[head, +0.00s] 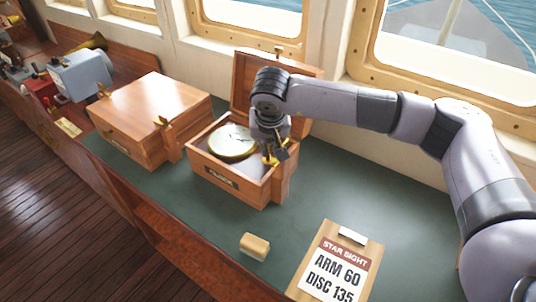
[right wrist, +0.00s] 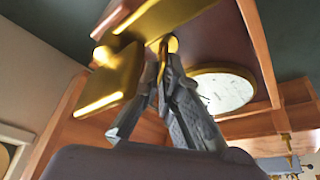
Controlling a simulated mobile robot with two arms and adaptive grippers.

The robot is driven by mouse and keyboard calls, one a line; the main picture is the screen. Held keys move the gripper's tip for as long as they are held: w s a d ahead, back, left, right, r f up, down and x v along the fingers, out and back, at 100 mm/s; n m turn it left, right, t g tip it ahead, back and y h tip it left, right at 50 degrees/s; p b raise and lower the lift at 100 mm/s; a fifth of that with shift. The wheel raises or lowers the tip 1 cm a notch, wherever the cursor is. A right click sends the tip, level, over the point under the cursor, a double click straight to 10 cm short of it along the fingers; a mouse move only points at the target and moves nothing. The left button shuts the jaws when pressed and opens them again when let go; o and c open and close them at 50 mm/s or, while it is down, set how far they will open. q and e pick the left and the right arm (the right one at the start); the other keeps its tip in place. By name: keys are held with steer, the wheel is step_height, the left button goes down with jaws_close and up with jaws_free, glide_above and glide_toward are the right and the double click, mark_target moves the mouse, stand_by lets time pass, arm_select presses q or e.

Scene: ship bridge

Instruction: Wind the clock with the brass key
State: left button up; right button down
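The clock (head: 232,141) has a white dial in a brass rim and lies face up inside an open wooden box (head: 228,181). Its dial also shows in the right wrist view (right wrist: 222,91), right of my fingers. My right gripper (head: 272,152) reaches down at the box's right front corner, beside the clock. The brass key (right wrist: 120,88) shows as bright flat pieces at my fingertips, by the box wall. My right fingers (right wrist: 162,66) are close together with a thin brass part between them. The gripper hides much of the key in the head view. My left gripper is out of view.
A closed wooden box (head: 150,105) with brass fittings stands left of the clock box. A small wooden block (head: 255,246) and a "STAR SIGHT" clipboard (head: 335,265) lie on the green counter top (head: 385,205). Windows line the wall behind the raised lid (head: 243,88).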

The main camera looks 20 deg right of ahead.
steer(key=n+y+b, duration=0.1)
steer(key=n+b, duration=0.1)
steer(key=n+y+b, duration=0.1)
steer(key=n+b, duration=0.1)
steer(key=shift+d+f+n, duration=0.1)
steer(key=shift+f+n, duration=0.1)
steer(key=shift+n, duration=0.1)
steer(key=shift+r+n+y+b, duration=0.1)
steer(key=shift+n+y+b, duration=0.3)
steer(key=shift+n+b, duration=0.6)
steer(key=shift+r+n+g+y+b, duration=0.1)
steer(key=shift+n+g+y+b, duration=0.3)
steer(key=shift+n, duration=1.1)
steer(key=c, duration=1.8)
jaws_free()
steer(key=v, duration=1.2)
